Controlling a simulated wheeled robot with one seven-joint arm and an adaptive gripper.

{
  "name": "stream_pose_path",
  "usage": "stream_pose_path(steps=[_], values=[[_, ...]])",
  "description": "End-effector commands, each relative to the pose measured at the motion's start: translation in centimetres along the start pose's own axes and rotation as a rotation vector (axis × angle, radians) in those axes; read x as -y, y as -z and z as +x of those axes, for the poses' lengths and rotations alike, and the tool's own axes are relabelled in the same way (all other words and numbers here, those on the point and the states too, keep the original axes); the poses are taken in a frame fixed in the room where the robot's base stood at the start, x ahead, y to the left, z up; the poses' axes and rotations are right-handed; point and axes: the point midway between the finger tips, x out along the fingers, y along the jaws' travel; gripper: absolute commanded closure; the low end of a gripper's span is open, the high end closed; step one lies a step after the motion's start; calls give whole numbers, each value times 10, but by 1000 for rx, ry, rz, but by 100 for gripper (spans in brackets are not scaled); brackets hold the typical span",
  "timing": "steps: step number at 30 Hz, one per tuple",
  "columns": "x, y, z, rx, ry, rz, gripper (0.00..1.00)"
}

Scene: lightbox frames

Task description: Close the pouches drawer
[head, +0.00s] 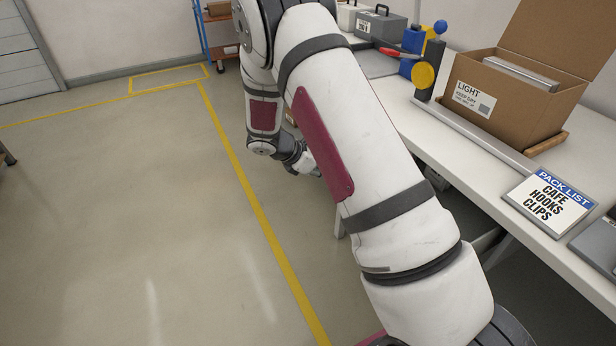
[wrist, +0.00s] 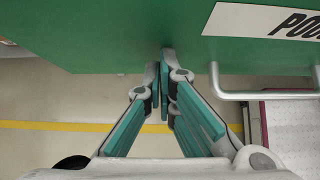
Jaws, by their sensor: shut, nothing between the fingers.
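The pouches drawer shows in the wrist view as a green front (wrist: 110,35) across the top. A white label (wrist: 235,20) with the partly cut-off letters "POU" is on it at upper right. A pale bar handle (wrist: 265,95) runs along the drawer's lower right. My gripper (wrist: 165,65) has teal-padded fingers shut together and empty. Their tips overlap the green front's lower edge, left of the handle; I cannot tell whether they touch it. In the head view my gripper (head: 302,163) is small and partly behind my arm, and no drawer can be made out.
A white workbench (head: 440,140) on the right holds an open cardboard box (head: 510,95), a pack list sign (head: 548,203) and grey cases (head: 380,25).

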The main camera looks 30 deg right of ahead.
Motion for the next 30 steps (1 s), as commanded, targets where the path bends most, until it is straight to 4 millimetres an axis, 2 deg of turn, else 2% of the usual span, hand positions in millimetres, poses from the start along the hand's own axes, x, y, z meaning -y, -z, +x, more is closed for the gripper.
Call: stream_pose_path(steps=[18, 30], values=[[1, -83, 83, 2, 3, 3, 100], [0, -116, 116, 1, 1, 1, 100]])
